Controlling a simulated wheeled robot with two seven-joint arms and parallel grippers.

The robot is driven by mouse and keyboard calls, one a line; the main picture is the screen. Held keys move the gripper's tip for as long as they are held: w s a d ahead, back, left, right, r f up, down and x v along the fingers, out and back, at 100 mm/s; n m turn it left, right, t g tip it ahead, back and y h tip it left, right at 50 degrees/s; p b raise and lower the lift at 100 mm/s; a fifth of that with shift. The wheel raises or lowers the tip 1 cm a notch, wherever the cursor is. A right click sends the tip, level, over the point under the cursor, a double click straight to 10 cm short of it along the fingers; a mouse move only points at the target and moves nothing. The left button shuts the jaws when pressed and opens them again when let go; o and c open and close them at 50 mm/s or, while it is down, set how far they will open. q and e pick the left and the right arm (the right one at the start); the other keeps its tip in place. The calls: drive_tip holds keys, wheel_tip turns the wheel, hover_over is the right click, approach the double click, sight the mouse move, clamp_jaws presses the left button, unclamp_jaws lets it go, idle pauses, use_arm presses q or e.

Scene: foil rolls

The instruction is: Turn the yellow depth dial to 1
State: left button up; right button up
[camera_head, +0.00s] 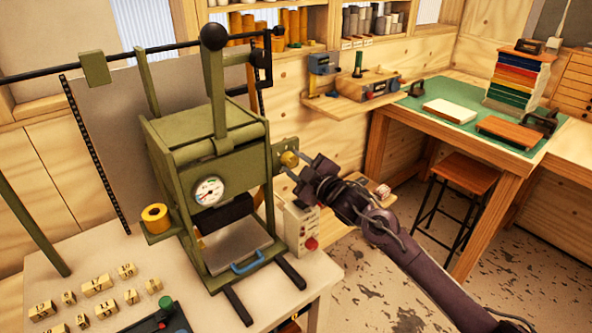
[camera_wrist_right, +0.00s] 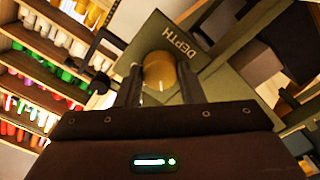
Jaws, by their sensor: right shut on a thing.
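The yellow depth dial (camera_head: 289,158) sits on the right side of the green press (camera_head: 208,150). In the right wrist view the dial (camera_wrist_right: 159,72) shows as a brass-yellow knob on a green plate (camera_wrist_right: 180,40) marked DEPTH. My right gripper (camera_head: 296,166) reaches in from the right, its fingers on both sides of the dial; it is shut on the dial. In the right wrist view the fingers (camera_wrist_right: 158,84) flank the knob. The dial's numbers and setting cannot be read. My left gripper is not in view.
A control box with a red button (camera_head: 311,243) stands just below my right gripper. A yellow roll (camera_head: 155,217) sits left of the press. Numbered blocks (camera_head: 98,285) lie on the front-left table. A stool (camera_head: 458,190) and a green-topped bench (camera_head: 470,125) stand to the right.

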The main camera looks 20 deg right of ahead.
drive_tip(key=shift+n+b, duration=0.3)
drive_tip(key=shift+n, duration=0.4)
drive_tip(key=o, duration=1)
drive_tip(key=shift+s, duration=0.1)
drive_tip(key=shift+s+d+f, duration=0.1)
drive_tip(key=shift+s, duration=0.1)
drive_tip(key=b+v, duration=0.2)
drive_tip(key=v, duration=0.5)
drive_tip(key=shift+s, duration=0.1)
